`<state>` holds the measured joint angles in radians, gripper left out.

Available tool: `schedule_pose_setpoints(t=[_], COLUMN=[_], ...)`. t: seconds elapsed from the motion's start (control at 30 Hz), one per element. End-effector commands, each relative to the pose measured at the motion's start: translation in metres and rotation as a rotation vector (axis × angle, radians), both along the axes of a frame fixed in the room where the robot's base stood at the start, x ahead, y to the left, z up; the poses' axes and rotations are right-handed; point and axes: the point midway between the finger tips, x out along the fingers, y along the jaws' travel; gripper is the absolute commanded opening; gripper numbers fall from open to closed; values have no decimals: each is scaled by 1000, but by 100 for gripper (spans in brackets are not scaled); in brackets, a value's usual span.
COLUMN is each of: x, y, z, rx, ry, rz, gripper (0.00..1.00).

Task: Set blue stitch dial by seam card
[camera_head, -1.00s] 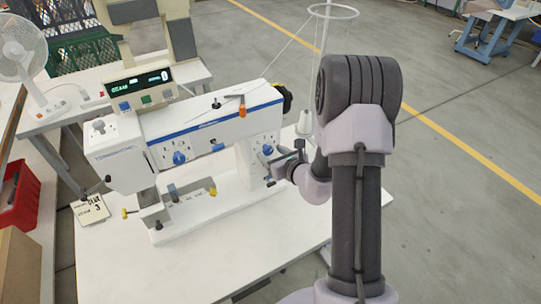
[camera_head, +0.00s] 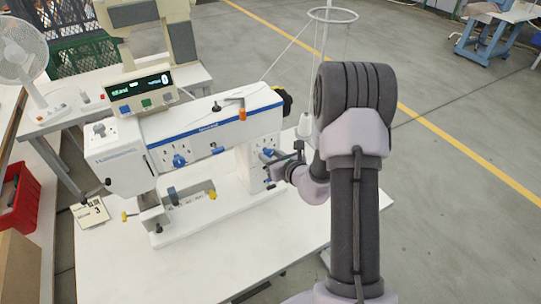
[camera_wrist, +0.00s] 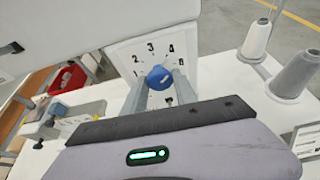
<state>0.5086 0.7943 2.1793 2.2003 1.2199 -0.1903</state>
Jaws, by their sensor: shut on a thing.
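The blue stitch dial (camera_wrist: 160,77) sits on a white face plate with black numbers around it; 2, 3 and 4 read clearly. My gripper (camera_wrist: 162,88) has one finger on each side of the blue knob and is shut on it. A pale mark shows on the knob, but I cannot tell which number it points to. In the head view my gripper (camera_head: 277,164) is at the right pillar of the white sewing machine (camera_head: 215,140) and partly hides the dial there. The seam card (camera_head: 91,212) lies at the table's left edge; its large figure reads 3.
Another blue dial (camera_head: 180,161) is on the machine's front, left of my gripper. A display box (camera_head: 140,90) stands behind the machine. Thread cones (camera_wrist: 296,73) stand right of the pillar. The table front (camera_head: 190,265) is clear.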

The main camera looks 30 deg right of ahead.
Motion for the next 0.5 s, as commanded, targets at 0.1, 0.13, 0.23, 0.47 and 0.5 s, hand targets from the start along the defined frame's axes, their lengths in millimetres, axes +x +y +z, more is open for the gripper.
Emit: schedule_pose_setpoints(t=[0.1,0.13,0.23,0.47,0.5], x=[0,0,0,0,0], y=[-1,-1,-2,-2,-2], z=[2,2,3,2,2], rx=[57,78,152,350,383], ry=[2,3,5,12,12], rz=[0,-1,0,-1,0], gripper=[0,0,0,0,0])
